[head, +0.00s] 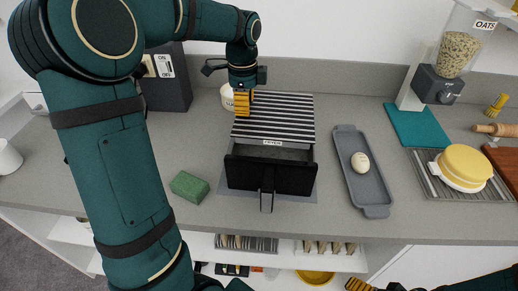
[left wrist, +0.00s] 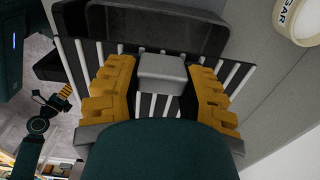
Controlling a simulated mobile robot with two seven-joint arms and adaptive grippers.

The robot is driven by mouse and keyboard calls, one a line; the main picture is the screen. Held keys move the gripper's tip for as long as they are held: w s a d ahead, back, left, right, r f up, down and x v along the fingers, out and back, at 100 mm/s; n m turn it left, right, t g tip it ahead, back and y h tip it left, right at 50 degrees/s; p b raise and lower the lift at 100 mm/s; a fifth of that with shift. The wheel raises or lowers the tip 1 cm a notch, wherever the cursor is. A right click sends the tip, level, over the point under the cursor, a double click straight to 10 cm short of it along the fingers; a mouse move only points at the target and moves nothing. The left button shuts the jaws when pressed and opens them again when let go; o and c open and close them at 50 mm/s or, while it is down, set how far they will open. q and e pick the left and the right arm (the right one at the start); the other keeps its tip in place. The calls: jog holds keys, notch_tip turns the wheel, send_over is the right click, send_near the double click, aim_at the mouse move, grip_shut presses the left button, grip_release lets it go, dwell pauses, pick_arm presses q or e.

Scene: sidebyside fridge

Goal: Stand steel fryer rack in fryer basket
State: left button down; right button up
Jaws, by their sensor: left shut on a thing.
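My left gripper (head: 243,103) has its yellow fingers at the back left of the steel fryer rack (head: 282,116), a panel of pale bars. In the left wrist view the fingers are shut on the rack's grey block (left wrist: 162,72), with bars on both sides. The rack appears above the fryer and hides most of its top; I cannot tell whether they touch. The black fryer basket (head: 270,173) is pulled out at the front, handle forward, and its visible inside looks empty. My right gripper (head: 357,285) shows only partly at the bottom edge.
A green sponge (head: 189,186) lies left of the basket. A grey tray (head: 372,193) with an egg (head: 360,162) lies to the right. A white jar (head: 227,96) stands behind my left gripper. Farther right are an oats dispenser (head: 448,70) and a yellow-lidded bowl (head: 464,166).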

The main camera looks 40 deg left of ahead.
pick_arm(q)
jog(key=shift+f+b, duration=1.4)
jog(key=shift+f, duration=5.65)
jog(key=shift+f, duration=0.1)
jog(key=c, duration=0.6)
grip_release()
notch_tip(320, 180, up, 12)
jog(key=p, duration=0.2)
jog(key=shift+p, duration=0.35)
